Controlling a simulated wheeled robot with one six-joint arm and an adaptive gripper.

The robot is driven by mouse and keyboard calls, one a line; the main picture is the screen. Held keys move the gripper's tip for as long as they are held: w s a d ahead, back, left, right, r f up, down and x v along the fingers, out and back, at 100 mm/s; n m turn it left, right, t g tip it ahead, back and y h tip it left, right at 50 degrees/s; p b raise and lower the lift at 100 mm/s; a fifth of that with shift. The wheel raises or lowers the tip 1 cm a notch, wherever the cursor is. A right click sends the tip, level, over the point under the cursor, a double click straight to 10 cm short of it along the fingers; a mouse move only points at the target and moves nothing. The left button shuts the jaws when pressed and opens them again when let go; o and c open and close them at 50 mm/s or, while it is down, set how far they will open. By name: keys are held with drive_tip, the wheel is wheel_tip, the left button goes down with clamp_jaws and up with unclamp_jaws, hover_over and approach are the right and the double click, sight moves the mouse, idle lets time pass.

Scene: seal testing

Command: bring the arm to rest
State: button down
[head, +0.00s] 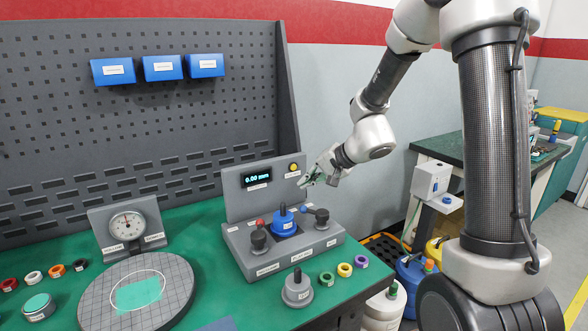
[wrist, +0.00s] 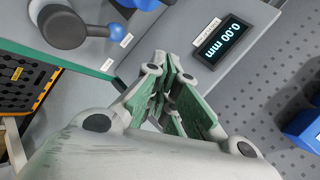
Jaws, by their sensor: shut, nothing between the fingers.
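My gripper (head: 309,179) hangs in the air in front of the grey tester's upright panel, at its right side near the yellow button. In the wrist view my gripper (wrist: 165,100) has its green-padded fingers together with nothing between them. The arm reaches in from the right, bent at the elbow. The tester (head: 262,258) stands on the green bench with a blue knobbed piece (head: 283,222) in its middle and a dark knob on each side. Its display (head: 257,176) reads 0.00 mm, also in the wrist view (wrist: 221,42). My gripper appears apart from all of these.
A grey knobbed piece (head: 297,289) and several coloured rings stand at the bench front. A round grey plate (head: 96,301) and a dial gauge (head: 127,226) are at left. Blue bins (head: 163,68) hang on the pegboard. Bottles and a black-and-orange crate (head: 383,250) stand right of the bench.

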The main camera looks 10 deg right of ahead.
idle(0.4)
drive_tip(key=s+d+n+g, duration=0.35)
drive_tip(key=s+g, duration=0.25)
drive_tip(key=s, duration=1.1)
drive_tip(key=s+d+r+n+t+h, duration=0.3)
drive_tip(key=s+d+r+h, duration=0.3)
drive_tip(key=s+d+r, duration=0.5)
drive_tip(key=s+n, duration=0.1)
drive_tip(key=s, duration=0.2)
drive_tip(key=shift+s+d+r, duration=0.3)
drive_tip(key=shift+r, duration=0.05)
